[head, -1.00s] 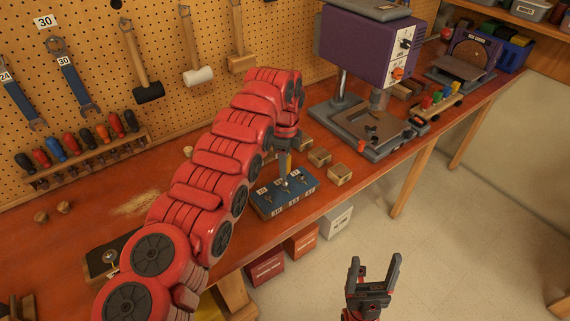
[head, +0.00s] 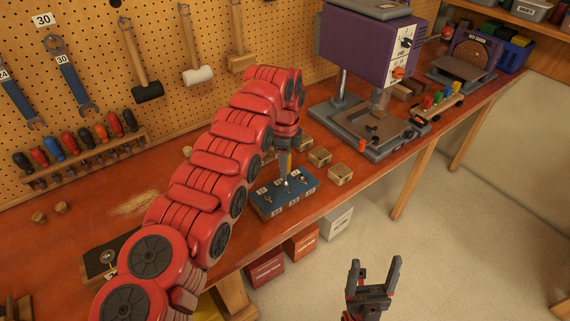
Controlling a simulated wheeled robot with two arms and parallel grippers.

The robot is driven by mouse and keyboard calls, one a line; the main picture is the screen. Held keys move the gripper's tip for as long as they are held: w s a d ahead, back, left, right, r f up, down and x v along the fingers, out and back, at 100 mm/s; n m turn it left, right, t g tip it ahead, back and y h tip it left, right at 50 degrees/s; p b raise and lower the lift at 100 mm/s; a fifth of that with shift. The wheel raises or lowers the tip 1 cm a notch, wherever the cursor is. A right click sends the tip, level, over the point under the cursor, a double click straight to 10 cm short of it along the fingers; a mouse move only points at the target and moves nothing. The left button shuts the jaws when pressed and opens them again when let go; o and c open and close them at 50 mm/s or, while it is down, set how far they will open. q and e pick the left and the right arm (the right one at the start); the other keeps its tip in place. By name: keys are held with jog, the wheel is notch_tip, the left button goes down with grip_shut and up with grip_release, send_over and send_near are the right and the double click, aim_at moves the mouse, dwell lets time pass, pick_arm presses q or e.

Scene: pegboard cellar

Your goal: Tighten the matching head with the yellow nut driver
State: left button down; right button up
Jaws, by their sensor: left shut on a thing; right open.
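My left arm reaches across the bench, and its gripper (head: 287,150) points down, shut on the yellow nut driver (head: 285,163). Only a short yellow part of the driver shows below the fingers. The driver is upright, with its lower end at the blue block (head: 271,208) of small heads. I cannot tell whether it is seated on a head. Several small heads (head: 264,191) stand on the block, with white labels on its top and front. My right gripper (head: 374,270) is open and empty, over the floor in front of the bench.
A purple drill press (head: 368,45) stands behind and right of the block. Small wooden boxes (head: 340,174) lie just right of it. A rack of screwdrivers (head: 85,160) is at the left. The bench front edge (head: 350,189) runs beside the block.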

pick_arm(q)
jog(key=shift+r+p, duration=0.35)
jog(key=shift+r, duration=0.05)
notch_tip(320, 180, up, 2)
jog(key=shift+p, duration=0.45)
jog(key=shift+r+p, duration=1.6)
jog(key=shift+r, duration=0.6)
jog(key=c, duration=1.2)
grip_release()
grip_shut()
jog(key=shift+f, duration=0.1)
